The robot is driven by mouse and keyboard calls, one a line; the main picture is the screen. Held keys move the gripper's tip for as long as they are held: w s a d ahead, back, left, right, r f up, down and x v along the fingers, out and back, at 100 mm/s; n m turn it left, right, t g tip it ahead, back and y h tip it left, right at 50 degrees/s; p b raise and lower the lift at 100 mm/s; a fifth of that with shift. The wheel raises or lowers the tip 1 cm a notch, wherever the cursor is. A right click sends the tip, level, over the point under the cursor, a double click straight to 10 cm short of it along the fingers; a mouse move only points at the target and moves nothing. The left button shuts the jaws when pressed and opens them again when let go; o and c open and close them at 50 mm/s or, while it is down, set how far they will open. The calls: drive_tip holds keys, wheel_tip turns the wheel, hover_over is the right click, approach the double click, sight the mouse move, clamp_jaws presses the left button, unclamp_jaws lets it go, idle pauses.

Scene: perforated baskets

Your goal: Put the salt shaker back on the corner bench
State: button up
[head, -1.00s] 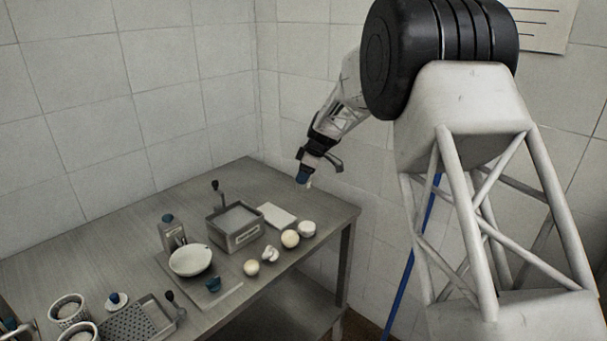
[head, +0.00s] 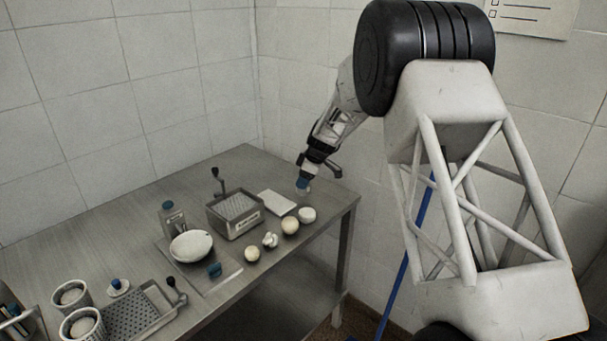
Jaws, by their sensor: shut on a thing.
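My gripper (head: 306,177) is over the right end of the grey metal corner bench (head: 222,168), near its back edge by the wall. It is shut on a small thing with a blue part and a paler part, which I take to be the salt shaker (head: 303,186). The fingers hide part of it. The shaker is at or just above the bench top; I cannot tell whether it touches.
Near the shaker are a white slab (head: 277,202), a pale round item (head: 307,214) and a metal box with a handle (head: 235,216). A white bowl (head: 191,246) and a perforated basket (head: 140,312) are further left.

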drive_tip(key=shift+f, duration=0.6)
drive_tip(key=shift+f, duration=0.6)
idle(1.2)
drive_tip(key=o, duration=1.1)
drive_tip(key=shift+r, duration=0.1)
drive_tip(key=shift+r, duration=3.9)
